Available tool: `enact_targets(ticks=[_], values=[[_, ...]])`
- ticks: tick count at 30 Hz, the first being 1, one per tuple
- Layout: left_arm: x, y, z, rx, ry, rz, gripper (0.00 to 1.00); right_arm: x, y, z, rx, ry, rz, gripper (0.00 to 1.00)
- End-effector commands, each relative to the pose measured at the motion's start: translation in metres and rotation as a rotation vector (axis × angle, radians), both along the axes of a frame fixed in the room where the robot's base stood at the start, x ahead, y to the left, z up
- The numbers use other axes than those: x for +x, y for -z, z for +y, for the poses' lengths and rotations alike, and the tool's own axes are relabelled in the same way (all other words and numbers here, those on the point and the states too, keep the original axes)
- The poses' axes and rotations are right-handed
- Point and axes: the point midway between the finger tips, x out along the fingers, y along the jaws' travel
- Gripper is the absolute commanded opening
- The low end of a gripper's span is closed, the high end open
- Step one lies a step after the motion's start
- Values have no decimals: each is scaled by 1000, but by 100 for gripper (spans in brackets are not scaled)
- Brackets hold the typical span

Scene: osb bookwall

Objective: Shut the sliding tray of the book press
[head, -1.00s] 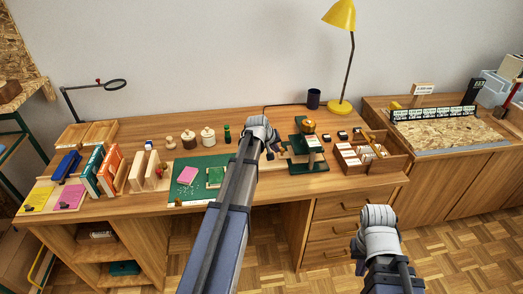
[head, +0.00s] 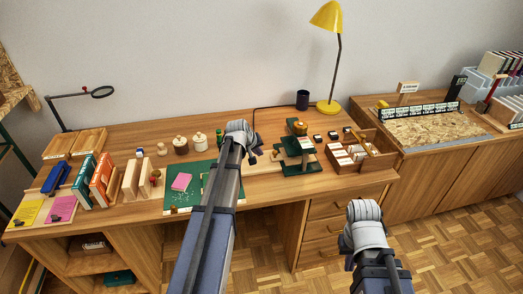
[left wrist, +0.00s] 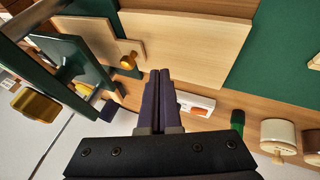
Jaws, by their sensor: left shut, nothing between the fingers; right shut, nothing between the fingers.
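The green book press (head: 300,168) with a brass-coloured knob on top stands on the desk, right of my left gripper. Its pale wooden tray (head: 264,167) shows to the left of the press, so it is slid out. In the left wrist view the press (left wrist: 70,65) is at upper left, and a pale board (left wrist: 185,45) with a smaller wooden piece carrying a brass knob (left wrist: 128,60) lies beyond my fingers. My left gripper (head: 252,156) is shut and empty, close to the tray; contact cannot be told. My right gripper (head: 346,243) is shut, low in front of the desk.
A partitioned wooden box (head: 362,155) stands right of the press. A yellow lamp (head: 328,105) and dark cup (head: 302,100) are behind. A green cutting mat (head: 180,198) with a pink pad and several lidded jars (head: 180,145) lie to the left.

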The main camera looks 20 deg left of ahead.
Motion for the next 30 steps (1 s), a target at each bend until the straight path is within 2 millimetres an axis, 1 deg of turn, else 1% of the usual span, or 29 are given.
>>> enact_targets(ticks=[1,9,13,18,27,29,30], values=[[-7,-15,0,-1,-1,0,0,0,-16,0,0,1,0,0],[-33,-56,3,1,-2,0,0,0,-56,0,0,1,0,0],[-45,-72,5,-1,-2,-1,0,0,-72,0,0,1,0,0],[-52,-79,6,0,-2,0,0,0,-80,0,0,1,0,0],[-52,-78,6,1,0,1,0,0,-78,0,0,1,0,0],[-54,-77,1,3,11,7,0,0,-78,0,0,1,0,0],[-56,-76,-8,7,29,16,0,0,-78,0,0,1,0,0]])
